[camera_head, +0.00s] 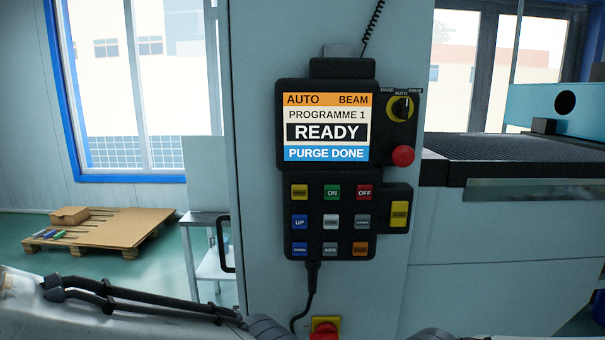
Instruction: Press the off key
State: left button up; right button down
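The red OFF key (364,192) is at the right end of the top key row on a black control pendant (318,262) fixed to a pale grey column. The green ON key (332,192) is just left of it, and a yellow key (300,192) is at the left end. The pendant's screen (326,127) reads AUTO, BEAM, PROGRAMME 1, READY, PURGE DONE. Nothing covers the OFF key. My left arm enters low from the left, and dark parts of my arms show at the bottom edge. Neither gripper's fingers are in view.
A rotary selector (402,107) and red mushroom button (403,155) sit right of the screen. A yellow key (399,214) is on the pendant's right side. A red-and-yellow switch (325,327) is below. A machine bed (510,150) stands right; a pallet (100,228) lies left.

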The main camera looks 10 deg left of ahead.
aim_at(364, 192)
jog(key=u, duration=0.9)
jog(key=k, duration=1.15)
jog(key=u, duration=1.05)
jog(key=i, duration=1.2)
jog(key=z, duration=1.45)
jog(key=i, duration=0.8)
jog(key=z, duration=0.95)
